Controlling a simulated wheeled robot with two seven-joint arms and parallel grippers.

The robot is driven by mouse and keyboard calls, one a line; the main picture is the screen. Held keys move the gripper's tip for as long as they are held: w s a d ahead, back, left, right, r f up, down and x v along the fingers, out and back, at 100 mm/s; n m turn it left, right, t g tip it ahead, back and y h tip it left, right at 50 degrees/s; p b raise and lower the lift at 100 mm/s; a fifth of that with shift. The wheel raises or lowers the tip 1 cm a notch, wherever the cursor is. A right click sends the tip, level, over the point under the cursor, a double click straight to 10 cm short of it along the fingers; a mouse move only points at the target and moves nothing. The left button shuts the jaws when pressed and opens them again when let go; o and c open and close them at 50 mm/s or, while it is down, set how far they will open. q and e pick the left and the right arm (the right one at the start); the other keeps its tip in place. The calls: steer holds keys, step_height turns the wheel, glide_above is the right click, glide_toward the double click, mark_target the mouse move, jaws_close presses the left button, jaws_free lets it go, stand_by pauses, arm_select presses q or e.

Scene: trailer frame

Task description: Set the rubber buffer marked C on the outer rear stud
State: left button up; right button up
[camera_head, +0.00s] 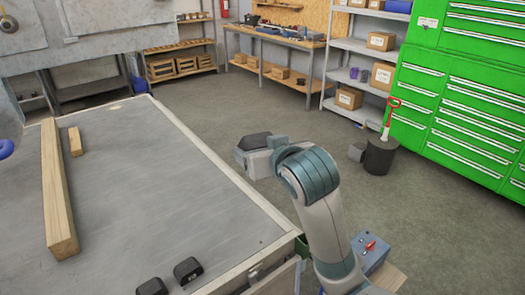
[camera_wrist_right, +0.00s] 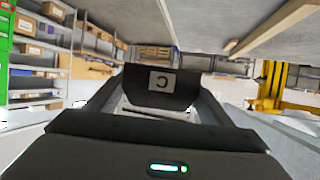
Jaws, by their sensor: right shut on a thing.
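My right gripper (camera_head: 252,150) is held out beyond the right edge of the grey bench top, over the open floor in this view. It is shut on a black rubber buffer (camera_head: 256,140). In the right wrist view the same buffer (camera_wrist_right: 160,100) sits between the two fingers of the gripper (camera_wrist_right: 157,112), and its pale label shows a letter C turned around. Two more black buffers stand at the near edge of the grey top, one (camera_head: 187,271) with a small pale mark and one (camera_head: 152,287) partly cut off. I cannot make out the outer rear stud. My left gripper is out of view.
A long wooden beam (camera_head: 56,195) and a short wood block (camera_head: 75,141) lie on the grey top (camera_head: 165,180). Green drawer cabinets (camera_head: 465,90), a workbench (camera_head: 275,38) and a black drum (camera_head: 381,156) stand beyond. The floor (camera_head: 230,105) between is clear.

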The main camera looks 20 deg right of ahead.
mark_target(254, 139)
steer(key=r+p, duration=0.1)
steer(key=r, duration=0.2)
steer(key=shift+w+a+r, duration=0.1)
steer(key=shift+a+r, duration=0.1)
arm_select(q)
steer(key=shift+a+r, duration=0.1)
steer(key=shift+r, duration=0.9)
arm_select(e)
steer(key=shift+w+a+r, duration=0.15)
steer(key=shift+a, duration=0.35)
